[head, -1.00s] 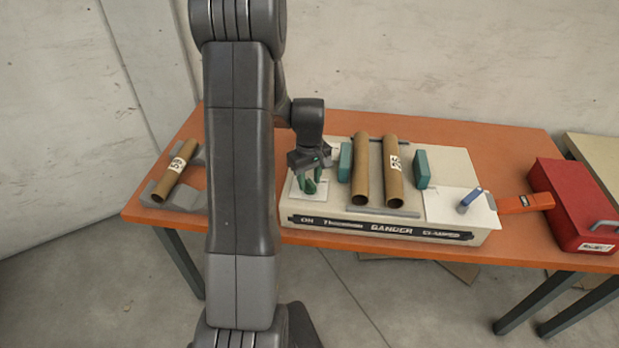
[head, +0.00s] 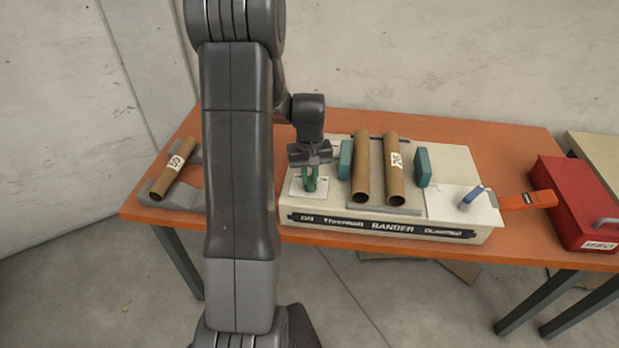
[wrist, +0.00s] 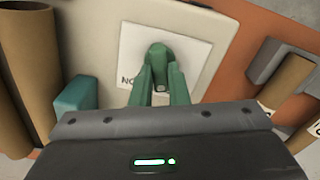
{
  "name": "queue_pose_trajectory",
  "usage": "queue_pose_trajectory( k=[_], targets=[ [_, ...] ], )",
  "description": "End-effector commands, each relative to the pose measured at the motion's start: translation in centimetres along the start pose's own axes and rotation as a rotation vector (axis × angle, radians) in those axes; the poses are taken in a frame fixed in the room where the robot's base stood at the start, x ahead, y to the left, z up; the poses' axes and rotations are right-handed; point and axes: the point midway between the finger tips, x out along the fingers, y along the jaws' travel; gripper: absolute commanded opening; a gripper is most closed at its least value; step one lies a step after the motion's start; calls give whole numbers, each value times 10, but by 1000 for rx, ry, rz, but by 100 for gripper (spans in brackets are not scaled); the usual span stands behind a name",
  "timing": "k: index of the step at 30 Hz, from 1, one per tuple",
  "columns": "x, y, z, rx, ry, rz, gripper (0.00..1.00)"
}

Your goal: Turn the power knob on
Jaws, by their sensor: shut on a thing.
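The power knob (wrist: 158,55) is a green knob on a white square plate (wrist: 196,56) at the left end of the bander, with part of a printed label beside it. My gripper (wrist: 160,82) points down at the plate, its two green fingers shut on the knob, one on each side. In the head view my gripper (head: 310,182) is over the same plate (head: 298,190), and its fingers mostly hide the knob. How far the knob is turned cannot be told clearly.
Two cardboard tubes (head: 361,170) lie on the bander (head: 440,160) between teal blocks (head: 346,158), close right of my gripper. Another tube (head: 175,168) rests on a grey cradle at left.

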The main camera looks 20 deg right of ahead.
Motion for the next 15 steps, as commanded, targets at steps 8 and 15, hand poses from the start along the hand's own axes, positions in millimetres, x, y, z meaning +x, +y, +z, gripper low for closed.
queue_pose_trajectory(
  k=[8,15],
  targets=[
    [0,1,-1,263,3,1,0],
    [0,2,0,491,3,0,0]
  ],
)
